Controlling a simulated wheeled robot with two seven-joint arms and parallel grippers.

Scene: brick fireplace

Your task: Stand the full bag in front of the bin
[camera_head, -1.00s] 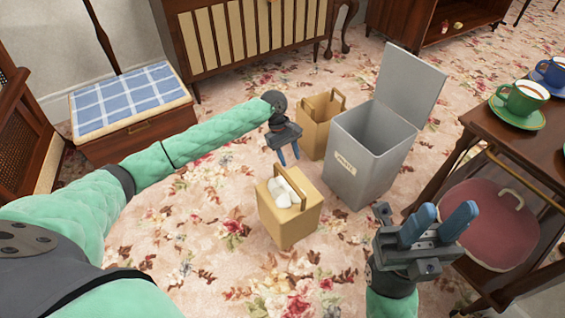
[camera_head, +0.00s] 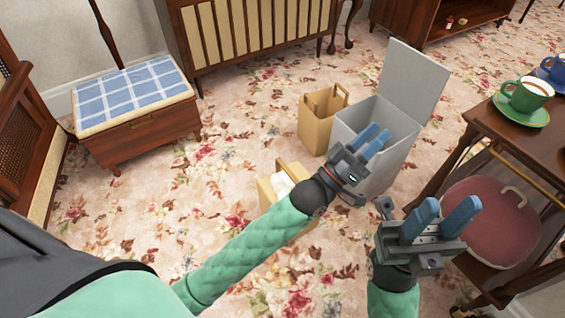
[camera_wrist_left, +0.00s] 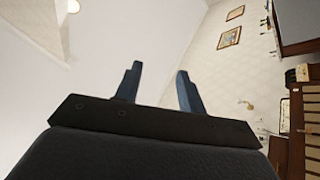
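The full bag (camera_head: 268,190) is a tan paper bag with white contents showing at its top, on the carpet, partly hidden behind my left arm. The grey bin (camera_head: 400,170) stands behind it to the right, lid up. My left gripper (camera_head: 372,140) is open and empty, in front of the bin's opening and tilted upward. In the left wrist view its two blue fingers (camera_wrist_left: 156,85) are apart with nothing between them. My right gripper (camera_head: 442,218) is open and empty, in front of the side table.
Another tan bag (camera_head: 318,122) stands left of the bin and shows no contents. A box with a checked cushion (camera_head: 135,92) is at the left. Carpet between is free.

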